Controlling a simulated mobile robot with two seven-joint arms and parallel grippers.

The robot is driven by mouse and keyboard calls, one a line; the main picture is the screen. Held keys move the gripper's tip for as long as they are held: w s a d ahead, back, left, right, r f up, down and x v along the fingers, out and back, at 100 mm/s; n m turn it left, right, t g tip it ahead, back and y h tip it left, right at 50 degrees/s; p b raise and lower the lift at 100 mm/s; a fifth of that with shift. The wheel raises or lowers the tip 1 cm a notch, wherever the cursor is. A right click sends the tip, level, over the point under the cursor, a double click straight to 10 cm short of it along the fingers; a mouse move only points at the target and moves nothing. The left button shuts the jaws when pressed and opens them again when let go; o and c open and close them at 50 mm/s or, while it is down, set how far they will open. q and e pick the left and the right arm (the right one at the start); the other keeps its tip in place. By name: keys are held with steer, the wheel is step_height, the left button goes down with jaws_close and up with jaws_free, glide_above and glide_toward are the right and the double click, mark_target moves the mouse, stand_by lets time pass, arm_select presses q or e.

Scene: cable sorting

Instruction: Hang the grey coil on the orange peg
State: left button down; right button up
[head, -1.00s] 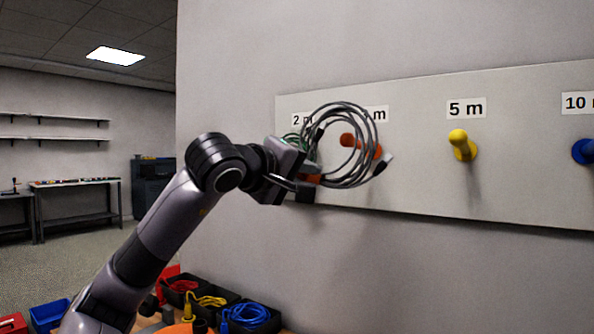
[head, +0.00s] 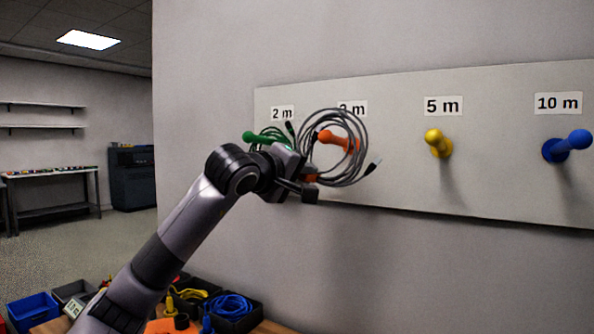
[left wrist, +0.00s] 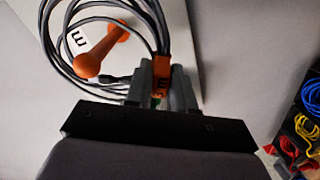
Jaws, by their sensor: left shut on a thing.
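The grey coil (head: 362,160) hangs upright in front of the board, its loops surrounding the orange peg (head: 338,140) as seen in the head view. In the left wrist view the orange peg (left wrist: 100,52) shows inside the grey coil (left wrist: 50,38), and its rounded tip overlaps some strands. How deep the peg reaches through the loop is hard to tell. My left gripper (head: 306,182) is left of and below the peg. In the left wrist view my left gripper (left wrist: 163,92) is shut on the coil at its orange band (left wrist: 161,72). My right gripper is out of view.
The board (head: 400,100) also carries a green peg (head: 257,138) close behind my left gripper, a yellow peg (head: 437,143) and a blue peg (head: 568,146). Black bins with a blue cable (head: 230,306) and yellow cable stand below. The wall area below the board is clear.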

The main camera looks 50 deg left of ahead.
arm_select(q)
steer(key=shift+p+x, duration=0.65)
steer(key=shift+x, duration=0.85)
steer(key=shift+p+x, duration=0.4)
steer(key=shift+x, duration=0.45)
steer(key=shift+p+x, duration=0.75)
steer(key=shift+x, duration=0.75)
steer(key=shift+w+a+f+b, duration=0.1)
steer(key=shift+w+f+b, duration=0.05)
steer(key=shift+f+b, duration=0.4)
steer(key=shift+w+f+b, duration=0.1)
steer(key=shift+f+b, duration=0.3)
steer(key=shift+f, duration=0.25)
steer(key=c, duration=0.9)
jaws_free()
